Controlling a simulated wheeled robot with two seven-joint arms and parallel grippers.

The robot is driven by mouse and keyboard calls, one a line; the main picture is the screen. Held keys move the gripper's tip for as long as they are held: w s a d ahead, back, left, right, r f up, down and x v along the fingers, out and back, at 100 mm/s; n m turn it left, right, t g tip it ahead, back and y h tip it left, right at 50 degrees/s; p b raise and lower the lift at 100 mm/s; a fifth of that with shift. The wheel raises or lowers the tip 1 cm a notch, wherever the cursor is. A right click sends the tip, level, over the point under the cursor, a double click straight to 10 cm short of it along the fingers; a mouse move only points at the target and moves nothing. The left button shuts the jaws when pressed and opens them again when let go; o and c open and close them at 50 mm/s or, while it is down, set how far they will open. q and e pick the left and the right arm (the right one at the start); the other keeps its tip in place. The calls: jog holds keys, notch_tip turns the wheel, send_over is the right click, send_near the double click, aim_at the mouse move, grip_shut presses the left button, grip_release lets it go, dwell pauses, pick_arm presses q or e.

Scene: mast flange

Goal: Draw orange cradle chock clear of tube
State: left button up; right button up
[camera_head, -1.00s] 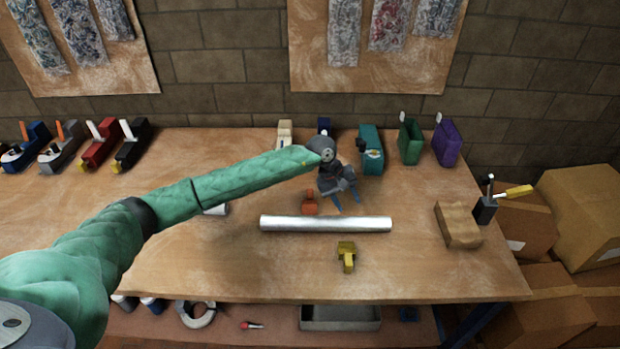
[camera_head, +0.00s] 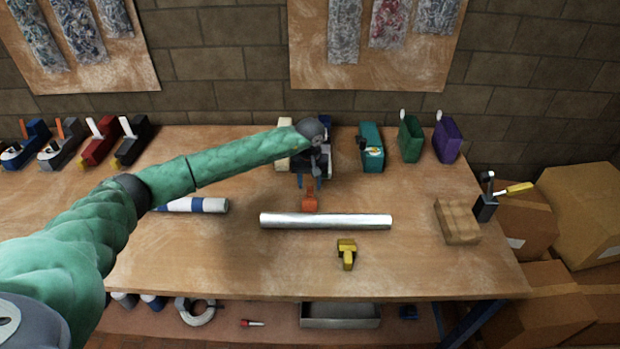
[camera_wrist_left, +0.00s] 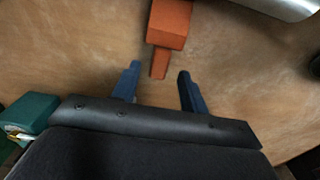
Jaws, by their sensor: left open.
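The orange cradle chock (camera_head: 309,201) lies on the bench at the far side of the silver tube (camera_head: 330,221), against or very near it. In the left wrist view the chock (camera_wrist_left: 170,24) shows a block with a narrow tab pointing toward my fingers, and the tube (camera_wrist_left: 285,6) is at the top right. My left gripper (camera_head: 309,184) is open and empty, just behind the chock. In the left wrist view its two blue fingers (camera_wrist_left: 157,80) stand apart, with the tab's end near the gap between their tips. My right gripper is not in view.
A yellow chock (camera_head: 346,253) sits in front of the tube. A white-and-blue cylinder (camera_head: 198,205) lies at left, a wooden block (camera_head: 457,222) at right. A teal holder (camera_head: 371,148) and other holders line the back.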

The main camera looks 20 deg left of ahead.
aim_at(310, 190)
pick_arm(q)
jog(key=shift+f, duration=0.8)
notch_tip(310, 190, down, 2)
jog(key=shift+f, duration=0.7)
jog(key=shift+c, duration=0.4)
jog(key=shift+f, duration=0.1)
jog(key=c, duration=0.7)
jog(key=shift+c, duration=0.6)
jog(key=shift+w+b, duration=0.15)
jog(key=shift+b, duration=0.2)
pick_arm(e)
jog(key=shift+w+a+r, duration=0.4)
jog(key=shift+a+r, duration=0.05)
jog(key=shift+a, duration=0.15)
pick_arm(q)
jog(key=shift+w, duration=0.2)
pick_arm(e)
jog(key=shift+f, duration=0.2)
